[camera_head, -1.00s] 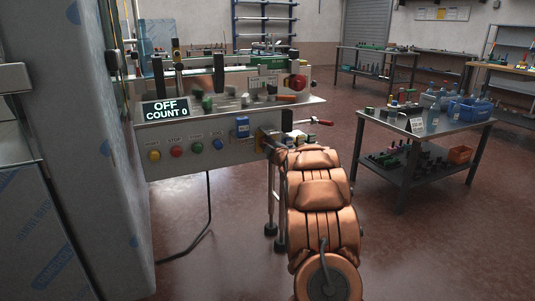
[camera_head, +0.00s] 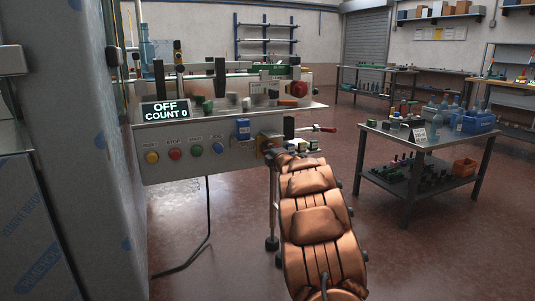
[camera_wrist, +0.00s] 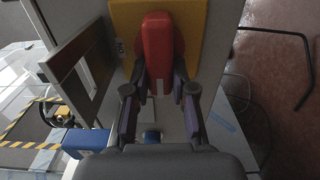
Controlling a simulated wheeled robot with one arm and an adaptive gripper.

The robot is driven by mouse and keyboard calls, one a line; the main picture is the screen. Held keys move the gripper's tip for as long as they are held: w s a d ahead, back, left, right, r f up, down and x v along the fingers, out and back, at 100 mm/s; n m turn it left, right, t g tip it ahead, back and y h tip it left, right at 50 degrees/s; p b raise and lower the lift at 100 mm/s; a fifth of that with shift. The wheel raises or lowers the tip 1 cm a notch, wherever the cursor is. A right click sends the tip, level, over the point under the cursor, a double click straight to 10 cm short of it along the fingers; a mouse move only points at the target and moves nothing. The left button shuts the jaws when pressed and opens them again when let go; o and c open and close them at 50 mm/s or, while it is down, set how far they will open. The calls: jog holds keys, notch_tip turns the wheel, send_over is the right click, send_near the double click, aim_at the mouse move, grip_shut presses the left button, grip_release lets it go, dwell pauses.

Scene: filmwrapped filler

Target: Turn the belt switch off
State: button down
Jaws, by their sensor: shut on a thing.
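The belt switch shows in the wrist view as a red handle (camera_wrist: 158,45) on a yellow plate (camera_wrist: 193,25). The handle points along the picture's vertical. My gripper (camera_wrist: 159,80) has its two fingers on either side of the handle's near end and is shut on it. The display (camera_head: 165,111) reads OFF and COUNT 0.
Yellow, red, green and blue push buttons (camera_head: 175,153) line the front panel left of the switch. A red-tipped lever (camera_head: 325,128) sticks out on the right. A large wrapped cabinet (camera_head: 75,150) stands close at left. A side table (camera_head: 440,140) stands right, with open floor between.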

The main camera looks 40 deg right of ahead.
jog(key=shift+w, duration=0.1)
jog(key=c, duration=1)
grip_release()
jog(key=shift+o, duration=0.2)
jog(key=v, duration=1.2)
